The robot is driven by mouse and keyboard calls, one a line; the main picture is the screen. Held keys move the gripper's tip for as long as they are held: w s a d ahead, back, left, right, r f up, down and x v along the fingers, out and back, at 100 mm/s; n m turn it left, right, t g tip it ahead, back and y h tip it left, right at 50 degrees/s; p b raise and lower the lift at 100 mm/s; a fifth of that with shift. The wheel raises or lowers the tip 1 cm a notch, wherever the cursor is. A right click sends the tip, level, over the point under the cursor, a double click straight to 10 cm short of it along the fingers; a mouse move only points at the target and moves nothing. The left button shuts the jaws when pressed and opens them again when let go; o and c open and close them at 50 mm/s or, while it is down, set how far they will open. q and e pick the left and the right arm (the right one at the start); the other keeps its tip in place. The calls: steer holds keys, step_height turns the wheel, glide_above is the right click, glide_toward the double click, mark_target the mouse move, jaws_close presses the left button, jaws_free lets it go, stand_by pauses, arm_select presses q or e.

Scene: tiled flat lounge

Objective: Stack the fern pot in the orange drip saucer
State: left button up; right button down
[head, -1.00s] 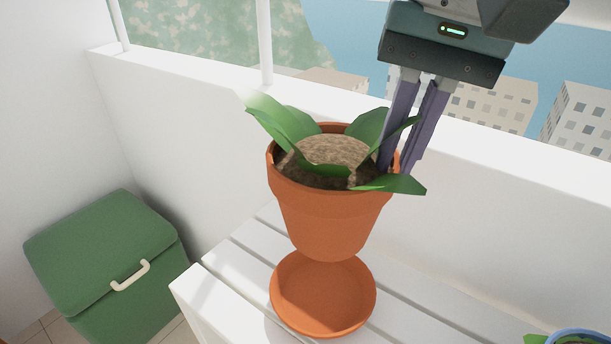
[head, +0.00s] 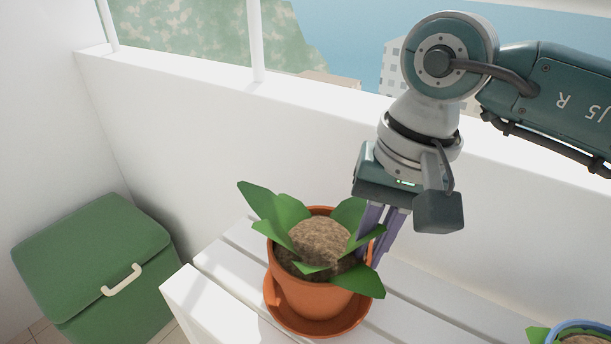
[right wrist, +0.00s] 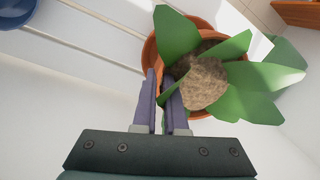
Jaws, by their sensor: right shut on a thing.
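The fern pot (head: 318,299), terracotta with broad green leaves and brown soil, stands upright within the rim of the orange drip saucer (head: 284,324) on a white slatted bench. Whether its base touches the saucer floor is hidden. My right gripper (head: 374,250) is shut on the pot's right rim, one finger inside and one outside; leaves partly cover the fingertips. In the right wrist view the gripper (right wrist: 163,88) grips the rim of the pot (right wrist: 200,112), with the saucer's edge (right wrist: 148,50) showing beyond it. My left gripper is not in view.
The white slatted bench (head: 225,287) is clear around the saucer. A blue-rimmed pot with a plant (head: 575,328) stands at the lower right. A green lidded box (head: 95,265) is on the floor at left. A white parapet (head: 200,130) runs behind.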

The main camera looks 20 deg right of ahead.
steer(key=shift+r, duration=0.1)
steer(key=shift+f+b, duration=0.35)
steer(key=shift+b, duration=0.05)
steer(key=c, duration=1)
jaws_free()
